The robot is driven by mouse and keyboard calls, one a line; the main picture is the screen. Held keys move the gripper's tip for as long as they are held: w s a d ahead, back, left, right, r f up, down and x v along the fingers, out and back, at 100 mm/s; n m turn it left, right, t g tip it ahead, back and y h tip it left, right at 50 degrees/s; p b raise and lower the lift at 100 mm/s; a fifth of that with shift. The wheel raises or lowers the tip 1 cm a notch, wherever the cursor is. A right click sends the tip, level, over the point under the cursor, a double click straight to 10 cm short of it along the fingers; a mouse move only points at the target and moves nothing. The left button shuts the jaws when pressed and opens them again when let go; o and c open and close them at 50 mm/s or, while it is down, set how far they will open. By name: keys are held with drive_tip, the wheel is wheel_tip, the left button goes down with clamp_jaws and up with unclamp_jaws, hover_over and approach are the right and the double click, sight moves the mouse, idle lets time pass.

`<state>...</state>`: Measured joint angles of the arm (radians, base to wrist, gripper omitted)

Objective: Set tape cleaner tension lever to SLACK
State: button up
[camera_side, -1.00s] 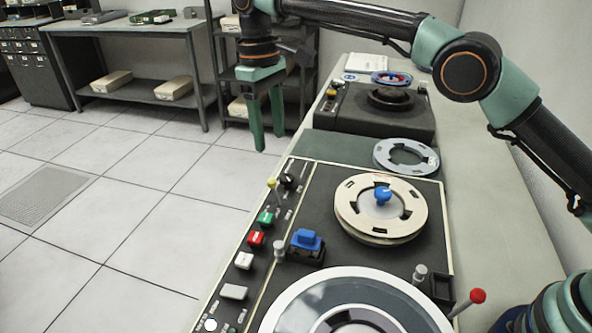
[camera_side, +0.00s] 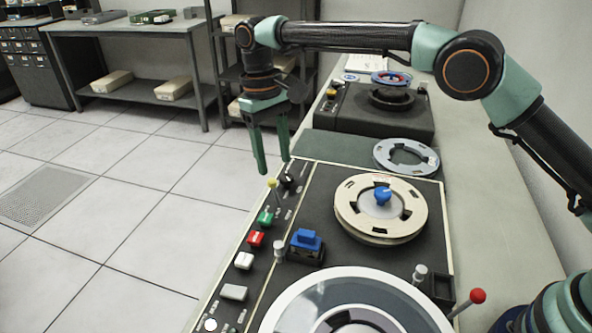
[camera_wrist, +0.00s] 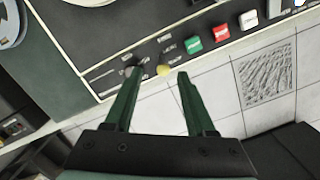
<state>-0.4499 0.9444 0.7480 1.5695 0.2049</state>
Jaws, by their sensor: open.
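A small lever with a yellow ball knob (camera_side: 271,183) stands near the far left corner of the tape deck (camera_side: 330,180). It also shows in the wrist view, where its yellow knob (camera_wrist: 163,70) appears between my fingertips. The labels beside it are too small to read. My gripper (camera_side: 274,165) is open and empty, fingers pointing down, just above and beyond the knob in the side view. A second lever with a red ball knob (camera_side: 478,296) leans at the deck's near right. No readable label tells which one is the tape cleaner tension lever.
A black rotary knob (camera_side: 289,180) sits close beside the yellow-knobbed lever. Green (camera_side: 265,218), red (camera_side: 256,239) and white (camera_side: 244,260) buttons line the left edge. A blue-topped block (camera_side: 306,241) and a cream reel (camera_side: 352,221) stand farther right. Open floor lies left.

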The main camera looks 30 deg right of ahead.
sight(279, 199)
drive_tip(key=f, duration=0.6)
drive_tip(key=shift+s+d+f, duration=0.2)
drive_tip(key=shift+s, duration=0.2)
drive_tip(key=shift+s+d+t+y, duration=0.2)
drive_tip(key=shift+t+y, duration=0.1)
drive_tip(key=shift+t, duration=0.2)
wheel_tip(279, 199, up, 13)
drive_tip(key=s+d+r+t, duration=0.2)
drive_tip(key=s+d, duration=0.4)
drive_tip(key=d, duration=0.3)
drive_tip(key=s+d+r+t, duration=0.2)
drive_tip(key=s+d, duration=0.4)
drive_tip(key=d, duration=0.3)
drive_tip(key=shift+s+d+r+m, duration=0.25)
drive_tip(key=shift+r+m, duration=0.05)
drive_tip(key=shift+r, duration=0.4)
drive_tip(key=shift+c, duration=0.3)
